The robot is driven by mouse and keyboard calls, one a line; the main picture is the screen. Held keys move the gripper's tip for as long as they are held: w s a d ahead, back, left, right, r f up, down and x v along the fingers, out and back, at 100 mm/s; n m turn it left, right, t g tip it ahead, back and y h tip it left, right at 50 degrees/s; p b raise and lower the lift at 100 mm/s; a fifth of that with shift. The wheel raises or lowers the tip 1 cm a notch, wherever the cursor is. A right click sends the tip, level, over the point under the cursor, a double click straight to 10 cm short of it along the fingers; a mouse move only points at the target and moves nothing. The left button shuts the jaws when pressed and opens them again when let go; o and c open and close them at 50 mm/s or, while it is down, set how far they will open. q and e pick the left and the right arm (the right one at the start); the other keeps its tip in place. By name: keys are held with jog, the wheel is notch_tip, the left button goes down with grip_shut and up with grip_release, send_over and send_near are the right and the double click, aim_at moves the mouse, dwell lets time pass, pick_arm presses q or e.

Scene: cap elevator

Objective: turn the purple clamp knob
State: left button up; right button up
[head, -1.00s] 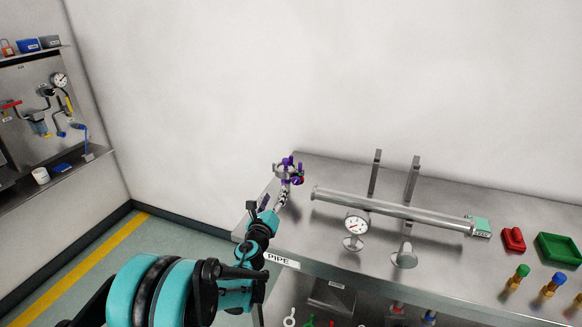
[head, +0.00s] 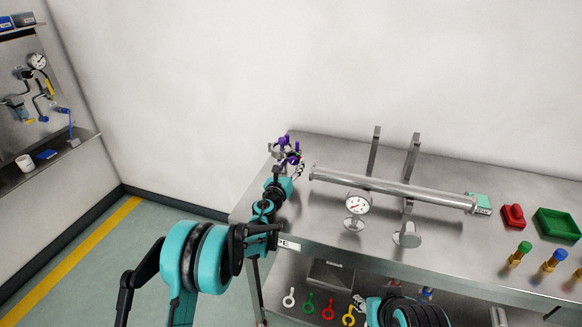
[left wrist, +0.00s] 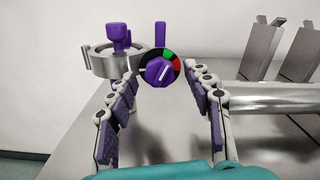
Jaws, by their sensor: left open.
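The purple clamp knob (left wrist: 158,69) faces me in the left wrist view, on a round black dial with green and red marks. It belongs to a clamp with a metal ring (left wrist: 100,62) and other purple handles. In the head view the purple clamp (head: 286,150) is at the table's back left corner. My left gripper (left wrist: 158,85) is open and empty, its fingers on either side of the knob in the picture; I cannot tell whether they touch it. It also shows beside the clamp in the head view (head: 297,170). My right gripper (head: 360,302) shows partly at the bottom.
The wall is close behind.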

pick_arm(q)
jog(key=shift+c, duration=0.3)
jog(key=c, duration=1.1)
